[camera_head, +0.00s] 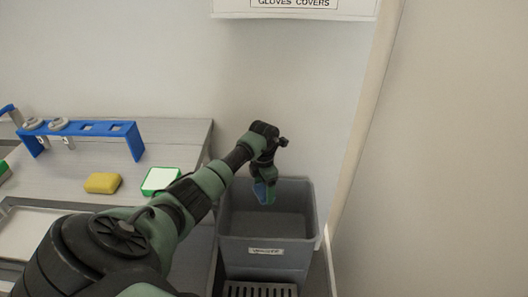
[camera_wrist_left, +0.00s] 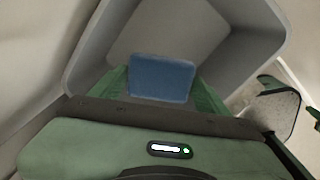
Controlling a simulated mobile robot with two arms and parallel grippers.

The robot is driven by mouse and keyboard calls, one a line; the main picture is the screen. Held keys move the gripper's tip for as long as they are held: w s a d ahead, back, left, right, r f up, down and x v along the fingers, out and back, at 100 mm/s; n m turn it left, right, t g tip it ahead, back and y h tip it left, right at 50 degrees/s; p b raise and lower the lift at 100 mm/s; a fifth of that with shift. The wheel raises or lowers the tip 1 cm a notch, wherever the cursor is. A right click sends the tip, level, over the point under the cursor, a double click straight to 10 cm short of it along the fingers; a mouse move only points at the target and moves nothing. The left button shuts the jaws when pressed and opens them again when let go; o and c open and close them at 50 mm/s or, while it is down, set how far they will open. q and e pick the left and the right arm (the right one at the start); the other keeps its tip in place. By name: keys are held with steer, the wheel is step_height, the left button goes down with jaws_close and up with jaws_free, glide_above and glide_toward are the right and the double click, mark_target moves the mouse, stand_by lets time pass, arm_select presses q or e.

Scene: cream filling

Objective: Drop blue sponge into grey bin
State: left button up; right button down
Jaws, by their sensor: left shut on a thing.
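The blue sponge (camera_wrist_left: 162,78) is between the two green fingers of my left gripper (camera_wrist_left: 165,92) in the left wrist view. I cannot tell the exact height above the rim. My right gripper is not in view.
A table on the left holds a yellow sponge (camera_head: 102,183), a green and white block (camera_head: 160,180) and a blue rack (camera_head: 135,140). The bin stands close to the back wall and the right wall. A slotted grey piece (camera_head: 260,289) lies in front of it.

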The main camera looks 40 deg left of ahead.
arm_select(q)
steer(key=o, duration=1.4)
steer(key=shift+c, duration=0.2)
steer(key=shift+r, duration=0.1)
step_height(320, 180, up, 8)
steer(key=shift+f, duration=0.15)
